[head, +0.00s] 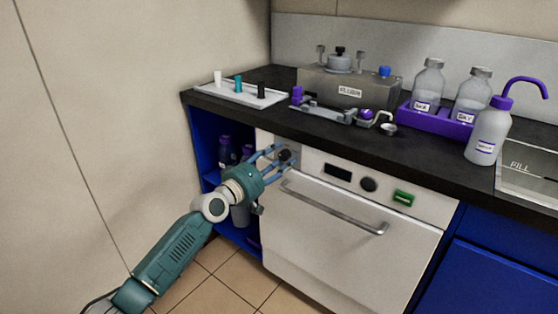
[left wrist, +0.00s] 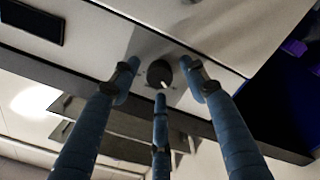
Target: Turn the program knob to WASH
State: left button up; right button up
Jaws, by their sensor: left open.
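The program knob (head: 285,155) is a small dark round knob on a grey plate at the left end of the white washer's (head: 350,245) front panel. In the left wrist view the knob (left wrist: 159,73) shows a white pointer mark on its lower edge; no label is readable there. My left gripper (head: 277,157) is open, its blue fingers pointing at the panel. In the left wrist view the fingertips of the left gripper (left wrist: 160,80) are spread around the knob; I cannot tell whether any touches it. My right gripper is not in view.
The panel also has a dark display (head: 338,172), a round dial (head: 369,184) and a green switch (head: 403,198). A bar handle (head: 335,203) crosses the door below. A blue open shelf (head: 203,150) holds bottles at the left. The counter (head: 430,155) above carries lab ware.

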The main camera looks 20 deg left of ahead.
pick_arm(q)
grip_shut()
